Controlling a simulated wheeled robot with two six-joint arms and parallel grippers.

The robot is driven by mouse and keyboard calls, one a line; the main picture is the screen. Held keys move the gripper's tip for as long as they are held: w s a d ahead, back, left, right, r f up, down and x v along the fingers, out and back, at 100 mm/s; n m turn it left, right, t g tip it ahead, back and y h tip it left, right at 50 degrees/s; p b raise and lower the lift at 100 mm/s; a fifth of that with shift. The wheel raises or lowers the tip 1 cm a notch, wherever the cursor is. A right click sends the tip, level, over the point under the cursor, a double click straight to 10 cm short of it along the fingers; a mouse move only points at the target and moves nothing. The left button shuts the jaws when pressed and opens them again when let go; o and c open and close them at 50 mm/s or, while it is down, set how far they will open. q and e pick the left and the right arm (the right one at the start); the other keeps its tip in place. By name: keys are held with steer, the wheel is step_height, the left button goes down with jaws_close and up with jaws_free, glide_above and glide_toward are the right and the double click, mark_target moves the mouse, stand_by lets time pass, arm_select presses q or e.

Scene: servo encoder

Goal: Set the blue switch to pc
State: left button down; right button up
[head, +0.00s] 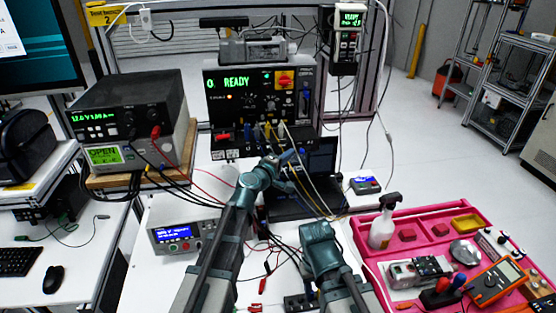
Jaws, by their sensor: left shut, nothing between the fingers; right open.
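The black panel unit (262,98) stands at the back centre, with a green READY display. A blue upright strip (305,101) on its right side looks like the blue switch; its position and labels are too small to read. My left gripper (289,157) is shut and empty, in front of and below the panel's lower right, apart from the blue strip. My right gripper (318,232) is lower, over the front of the bench, well away from the panel. It is open, though its fingers are hard to make out.
Cables hang from the panel's sockets around my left gripper. A dark laptop (318,160) stands behind it. A bench supply (184,236) is at left, and a stacked instrument (128,120) stands behind it.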

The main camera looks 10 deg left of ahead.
arm_select(q)
steer(key=shift+w+d+f, duration=0.1)
steer(key=shift+w+d, duration=0.1)
steer(key=shift+d, duration=0.45)
arm_select(e)
steer(key=shift+f, duration=0.1)
